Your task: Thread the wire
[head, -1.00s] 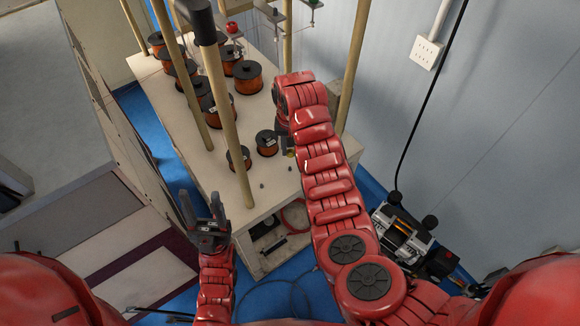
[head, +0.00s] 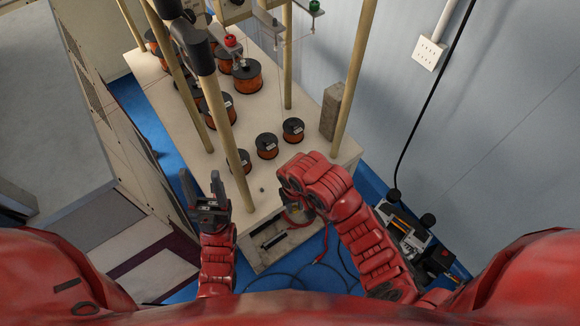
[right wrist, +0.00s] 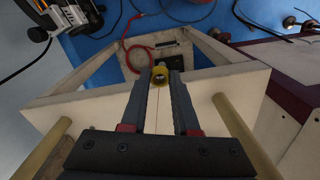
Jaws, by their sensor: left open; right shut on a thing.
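My right gripper (right wrist: 160,80) is shut on a small yellow piece (right wrist: 161,83). A thin orange wire (right wrist: 157,110) runs from this piece back toward the wrist camera. In the head view the red right arm hides most of this gripper, near the front edge of the table (head: 255,207). The yellow piece is only a speck there. My left gripper (head: 204,189) is open and empty, to the left of the table's front corner. Guide fittings with a red knob (head: 231,41) and a green knob (head: 314,6) show at the top.
Several copper wire spools (head: 247,77) stand on the table. Wooden posts (head: 355,75) rise around it, one close to my left gripper. A grey block (head: 332,110) stands at the right edge. A machine (head: 405,232) and cables lie on the blue floor.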

